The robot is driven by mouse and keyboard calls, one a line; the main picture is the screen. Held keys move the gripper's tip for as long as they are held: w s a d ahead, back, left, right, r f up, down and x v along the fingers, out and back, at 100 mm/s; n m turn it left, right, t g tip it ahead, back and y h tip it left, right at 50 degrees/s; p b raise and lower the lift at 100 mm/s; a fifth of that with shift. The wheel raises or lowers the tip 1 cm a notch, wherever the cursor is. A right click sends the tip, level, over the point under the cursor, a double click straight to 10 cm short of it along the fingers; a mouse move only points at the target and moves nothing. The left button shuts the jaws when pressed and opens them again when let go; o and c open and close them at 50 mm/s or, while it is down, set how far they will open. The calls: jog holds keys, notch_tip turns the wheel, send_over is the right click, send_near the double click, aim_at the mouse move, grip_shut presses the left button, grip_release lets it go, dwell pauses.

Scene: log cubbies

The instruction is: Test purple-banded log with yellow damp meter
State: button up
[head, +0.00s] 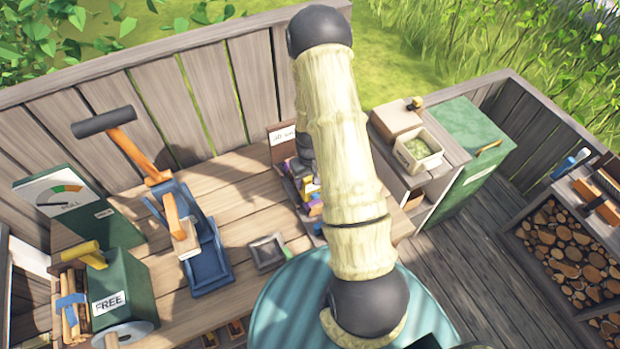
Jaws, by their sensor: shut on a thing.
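My gripper (306,165) is partly hidden behind my pale arm, low over a small rack (318,228) on the wooden bench. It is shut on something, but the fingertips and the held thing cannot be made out. Small purple, orange and yellow pieces (312,188) show in the rack just below it; I cannot tell whether one is the yellow damp meter or the purple-banded log. Bundled split logs (68,305) with a blue band lie at the lower left. A yellow handle-like thing (82,252) rests on the green box marked FREE (125,283).
A blue press-like stand (208,262) with an orange lever is left on the bench (236,190). A green dial box (78,208) stands further left. A small grey tray (267,252) is near the rack. At right are a green chest (480,155) and a stacked firewood cubby (560,245).

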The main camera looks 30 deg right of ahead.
jog(key=shift+f+b, duration=0.4)
jog(key=shift+b, duration=0.05)
dwell(0.6)
jog(key=o, duration=1.7)
jog(key=shift+r+p, duration=3.05)
jog(key=shift+r, duration=1.5)
notch_tip(320, 180, up, 17)
jog(key=b, duration=0.4)
jog(key=shift+r+b, duration=0.15)
jog(key=shift+b, duration=0.2)
